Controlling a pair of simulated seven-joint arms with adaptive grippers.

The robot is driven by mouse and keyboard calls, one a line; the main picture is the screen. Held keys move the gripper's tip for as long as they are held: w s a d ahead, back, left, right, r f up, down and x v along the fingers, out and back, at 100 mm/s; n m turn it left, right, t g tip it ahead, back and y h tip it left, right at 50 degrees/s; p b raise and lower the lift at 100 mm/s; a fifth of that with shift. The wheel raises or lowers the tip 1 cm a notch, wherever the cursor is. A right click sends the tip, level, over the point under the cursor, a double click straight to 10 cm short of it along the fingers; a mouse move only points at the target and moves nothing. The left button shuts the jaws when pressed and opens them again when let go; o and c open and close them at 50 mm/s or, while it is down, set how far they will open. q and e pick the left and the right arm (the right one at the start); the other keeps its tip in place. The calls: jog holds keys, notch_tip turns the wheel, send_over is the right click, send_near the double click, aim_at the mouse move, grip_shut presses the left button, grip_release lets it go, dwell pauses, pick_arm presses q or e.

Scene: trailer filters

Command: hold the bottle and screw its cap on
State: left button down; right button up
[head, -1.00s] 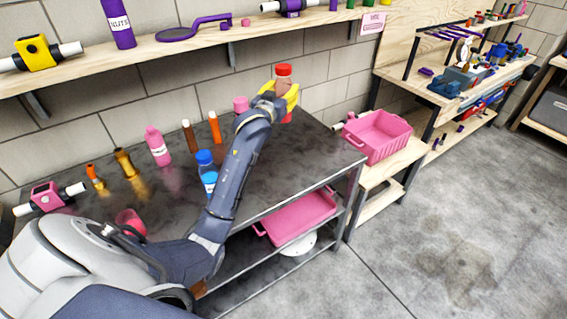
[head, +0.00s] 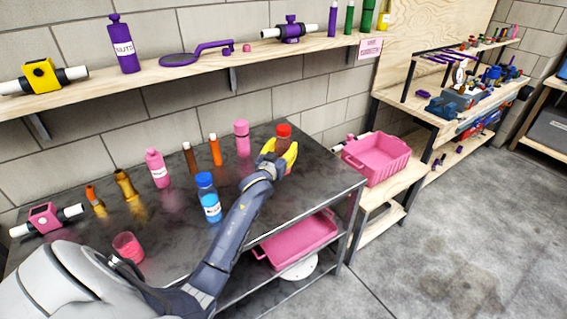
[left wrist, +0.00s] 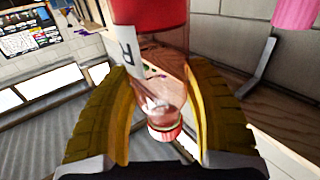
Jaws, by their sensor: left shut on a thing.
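A bottle with a red top (head: 284,131) is in my left gripper (head: 279,157), over the back right part of the dark table (head: 325,172). The yellow fingers are shut around its body. In the left wrist view, the red top (left wrist: 148,12) fills the upper middle. The see-through body (left wrist: 158,98) with a white label stands between the two fingers (left wrist: 160,108). I cannot tell whether the red top is screwed tight, or whether the bottle's base touches the table. My right gripper is not in view.
A blue bottle (head: 207,199), a pink bottle (head: 157,169), a pink container (head: 242,138), brown and orange tubes (head: 215,150) and a pink cup (head: 127,247) stand on the table. A pink crate (head: 376,168) stands to the right. A wooden shelf (head: 205,69) runs above.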

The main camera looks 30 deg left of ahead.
pick_arm(q)
jog(key=shift+f, duration=1.15)
jog(key=shift+f, duration=2.15)
jog(key=shift+f, duration=0.15)
jog(key=c, duration=0.6)
grip_release()
jog(key=v, duration=1.2)
